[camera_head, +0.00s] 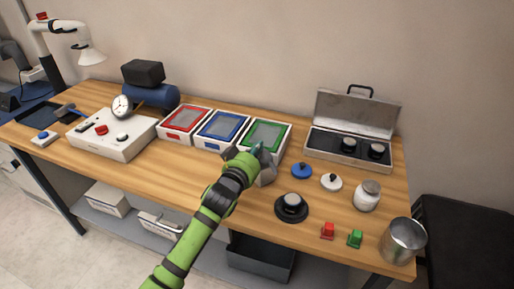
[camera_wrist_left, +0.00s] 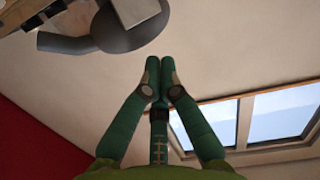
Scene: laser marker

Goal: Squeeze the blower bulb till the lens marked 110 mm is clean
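My left gripper (camera_head: 260,150) reaches over the table in front of the green-framed tray. In the left wrist view its fingertips (camera_wrist_left: 160,68) meet, with nothing visible between them. A grey rounded thing (camera_head: 268,173), possibly the blower bulb, is beside and partly behind the gripper. A dark grey rounded body with a spout (camera_wrist_left: 130,28) shows beyond the fingertips in the left wrist view; I cannot tell if it is the same thing. A lens-like disc (camera_head: 292,200) sits on a black round base. Two more dark round pieces (camera_head: 349,145) lie in the open case. No 110 mm marking is readable.
Red (camera_head: 184,121) and blue (camera_head: 222,128) trays stand left of the green tray (camera_head: 266,136). The open case (camera_head: 320,147) is at the back right. A metal cup (camera_head: 403,241), a jar (camera_head: 367,196) and red (camera_head: 328,231) and green (camera_head: 355,238) pieces stand at the right.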

